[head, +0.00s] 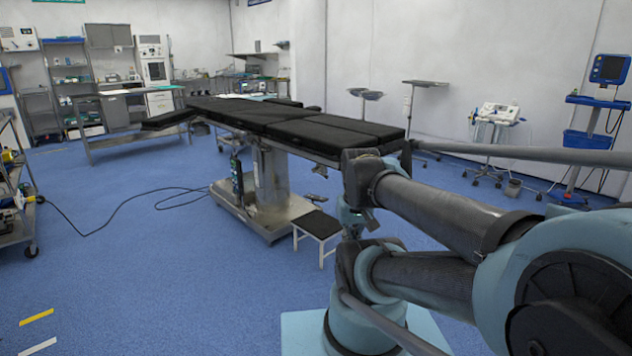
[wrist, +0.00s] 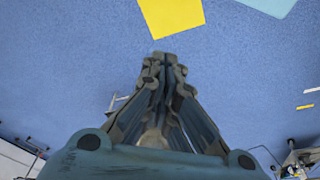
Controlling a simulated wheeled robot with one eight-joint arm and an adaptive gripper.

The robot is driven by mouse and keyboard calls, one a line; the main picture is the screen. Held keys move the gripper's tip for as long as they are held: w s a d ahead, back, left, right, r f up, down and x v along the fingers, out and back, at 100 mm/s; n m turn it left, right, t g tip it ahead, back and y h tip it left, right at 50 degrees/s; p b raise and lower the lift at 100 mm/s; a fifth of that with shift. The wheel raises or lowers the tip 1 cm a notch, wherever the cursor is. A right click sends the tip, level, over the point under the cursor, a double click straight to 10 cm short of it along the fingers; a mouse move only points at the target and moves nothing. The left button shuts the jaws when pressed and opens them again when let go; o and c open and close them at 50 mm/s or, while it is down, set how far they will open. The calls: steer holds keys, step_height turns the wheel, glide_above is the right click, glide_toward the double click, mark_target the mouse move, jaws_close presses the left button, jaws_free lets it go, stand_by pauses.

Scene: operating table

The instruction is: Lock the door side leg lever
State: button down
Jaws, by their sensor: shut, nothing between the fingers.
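The operating table (head: 290,122) stands in the middle of the head view, with black pads in sections on a steel column and base. Its leg end sections cannot be told apart for sure, and I cannot make out a leg lever. My arm fills the right front and covers the table's near right end. My gripper shows in the wrist view (wrist: 163,62), shut and empty, with its fingertips together over bare blue floor. It does not show clearly in the head view. The table is not seen clearly in the wrist view.
A small step stool (head: 318,226) stands beside the table base. A black cable (head: 120,207) lies on the floor at left, near a cart (head: 15,205). A blue monitor stand (head: 597,130) is at far right. Blue floor at front left is clear. A yellow patch (wrist: 172,17) shows in the wrist view.

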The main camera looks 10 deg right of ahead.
steer(key=w+r+n+h, duration=0.1)
steer(key=w+r+n, duration=0.25)
steer(key=w, duration=0.45)
steer(key=w+r+n+t+h, duration=0.1)
steer(key=w+r+n, duration=0.1)
steer(key=w+n, duration=0.45)
steer(key=w+r+n+h, duration=0.1)
steer(key=w+r+n, duration=0.15)
steer(key=w, duration=0.75)
steer(key=w+a+f+n+t+h, duration=0.1)
steer(key=w+a+f+n, duration=0.25)
steer(key=w, duration=0.45)
steer(key=w+a+f+n, duration=0.2)
steer(key=w+n, duration=0.2)
steer(key=w, duration=0.5)
steer(key=w+a+f+n+t+h, duration=0.1)
steer(key=w+a+f+n, duration=0.2)
steer(key=w, duration=0.5)
steer(key=w+d+f+n, duration=0.1)
steer(key=w+d+f, duration=0.2)
steer(key=w+d, duration=0.2)
steer(key=shift+d+f, duration=0.4)
steer(key=shift+d, duration=0.35)
steer(key=shift+w, duration=0.1)
steer(key=shift+w+d+r+n+g+h, duration=0.1)
steer(key=shift+d+r+n+g+h, duration=0.1)
steer(key=shift+r, duration=0.2)
steer(key=shift+w+d+r+n+g+h, duration=0.1)
steer(key=shift+r+h, duration=0.1)
steer(key=shift+r, duration=0.15)
